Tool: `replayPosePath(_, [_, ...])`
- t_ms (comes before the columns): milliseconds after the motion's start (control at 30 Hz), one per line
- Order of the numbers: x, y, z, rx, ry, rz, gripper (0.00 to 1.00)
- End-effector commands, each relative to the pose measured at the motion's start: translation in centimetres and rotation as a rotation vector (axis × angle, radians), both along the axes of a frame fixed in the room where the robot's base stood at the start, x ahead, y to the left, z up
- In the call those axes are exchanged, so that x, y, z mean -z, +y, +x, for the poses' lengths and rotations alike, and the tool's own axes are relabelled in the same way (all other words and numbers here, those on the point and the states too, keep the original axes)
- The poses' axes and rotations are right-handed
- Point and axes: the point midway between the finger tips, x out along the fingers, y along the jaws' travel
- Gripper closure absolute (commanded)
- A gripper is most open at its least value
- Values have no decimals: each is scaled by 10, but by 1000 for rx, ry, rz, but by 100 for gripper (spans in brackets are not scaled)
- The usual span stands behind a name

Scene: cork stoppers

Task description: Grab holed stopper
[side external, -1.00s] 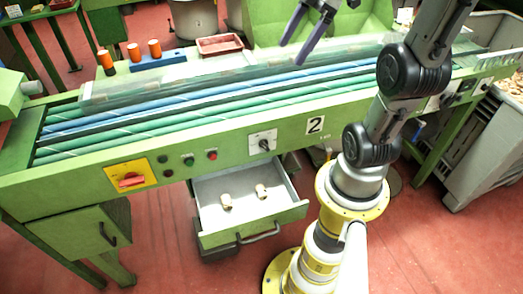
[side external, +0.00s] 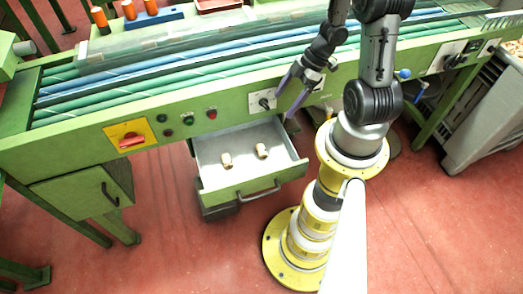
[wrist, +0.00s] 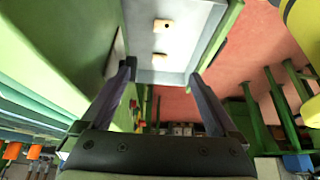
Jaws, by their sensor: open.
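Two cork stoppers lie apart in the open drawer (side external: 208,178). The left stopper (side external: 227,160) shows a dark hole in the wrist view, where it is the farther stopper (wrist: 164,25). The right stopper (side external: 262,150) is the nearer one in the wrist view (wrist: 159,57), and no hole shows on it. My gripper (side external: 284,104) is open and empty, above and to the right of the drawer, in front of the machine's panel. In the wrist view its fingers (wrist: 162,72) stand wide apart, with the stoppers beyond their tips.
The green machine (side external: 70,158) with rollers stands behind the drawer, its panel carrying a black knob (side external: 263,101) near my gripper. The drawer has a green front with a grey handle (side external: 260,190). Red floor (side external: 190,245) lies free in front.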

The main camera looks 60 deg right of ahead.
Motion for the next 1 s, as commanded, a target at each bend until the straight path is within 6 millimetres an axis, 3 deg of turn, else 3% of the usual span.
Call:
replayPosePath(100, [30,1,-1,3,4,6,5])
replayPosePath(233, [56,1,0,0,3,3,5])
replayPosePath(467, [78,1,2,-2,-3,-2,5])
replayPosePath(800, [128,23,22,-6,-3,-3,5])
replayPosePath(1000, [146,30,30,-4,-5,-5,5])
